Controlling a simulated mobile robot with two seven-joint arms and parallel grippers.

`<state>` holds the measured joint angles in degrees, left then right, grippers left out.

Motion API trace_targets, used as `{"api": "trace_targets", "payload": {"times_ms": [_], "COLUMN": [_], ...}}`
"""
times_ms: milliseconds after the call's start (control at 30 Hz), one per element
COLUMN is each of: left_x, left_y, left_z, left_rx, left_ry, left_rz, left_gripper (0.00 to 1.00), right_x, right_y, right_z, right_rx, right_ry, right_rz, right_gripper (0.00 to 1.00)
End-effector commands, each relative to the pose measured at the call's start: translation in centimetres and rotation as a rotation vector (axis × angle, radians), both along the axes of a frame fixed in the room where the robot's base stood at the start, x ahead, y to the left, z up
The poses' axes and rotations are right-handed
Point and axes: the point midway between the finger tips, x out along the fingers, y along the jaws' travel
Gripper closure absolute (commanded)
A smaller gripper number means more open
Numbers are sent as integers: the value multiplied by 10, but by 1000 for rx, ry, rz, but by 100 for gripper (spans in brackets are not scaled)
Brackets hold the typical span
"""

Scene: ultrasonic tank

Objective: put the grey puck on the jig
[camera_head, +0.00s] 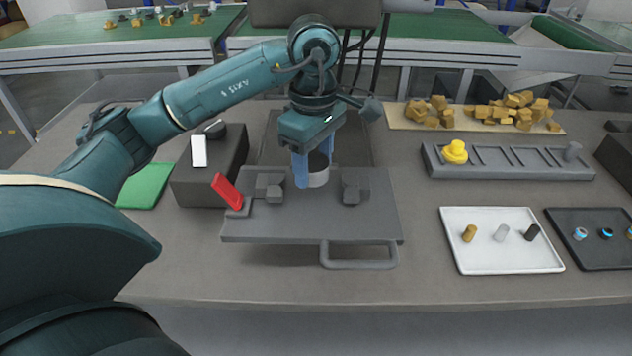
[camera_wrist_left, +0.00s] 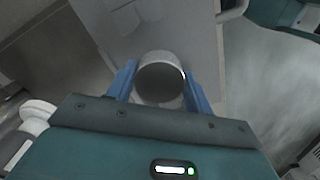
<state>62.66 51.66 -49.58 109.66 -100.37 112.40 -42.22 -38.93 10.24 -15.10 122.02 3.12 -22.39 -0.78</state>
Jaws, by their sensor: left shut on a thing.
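My left gripper (camera_head: 314,172) has its two blue fingers shut on the sides of the grey puck (camera_head: 319,179). In the left wrist view the puck (camera_wrist_left: 160,82) sits between the fingertips, its round face partly dark. The gripper points down over a grey plate with raised blocks and a front handle, which appears to be the jig (camera_head: 310,229). The puck is between the two block clusters (camera_head: 269,187) and (camera_head: 355,190). Whether it touches the plate or hangs just above I cannot tell. My right gripper is out of view.
A red lever (camera_head: 227,191) sticks up at the plate's left corner. A dark box (camera_head: 207,172) stands to the left beside a green mat (camera_head: 145,186). A grey rack (camera_head: 510,163) and white tray (camera_head: 498,258) lie to the right.

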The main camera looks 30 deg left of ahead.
Motion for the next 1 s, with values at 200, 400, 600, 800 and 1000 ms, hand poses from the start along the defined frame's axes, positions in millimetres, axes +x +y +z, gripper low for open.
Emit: {"api": "trace_targets", "payload": {"times_ms": [200,400,600,800,1000], "left_x": [0,0,1,0,0], "left_y": [0,0,0,0,0], "left_z": [-18,-45,-46,-50,-49], "left_rx": [0,0,-1,0,0], "left_ry": [0,1,-3,-2,-1], "left_rz": [1,0,0,0,0], "left_gripper": [78,78,78,47,31], "right_x": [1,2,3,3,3], "right_y": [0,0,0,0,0], "right_z": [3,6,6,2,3], "right_rx": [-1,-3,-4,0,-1], "right_ry": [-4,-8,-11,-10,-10], "right_rz": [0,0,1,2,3], "right_gripper": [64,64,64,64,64]}}
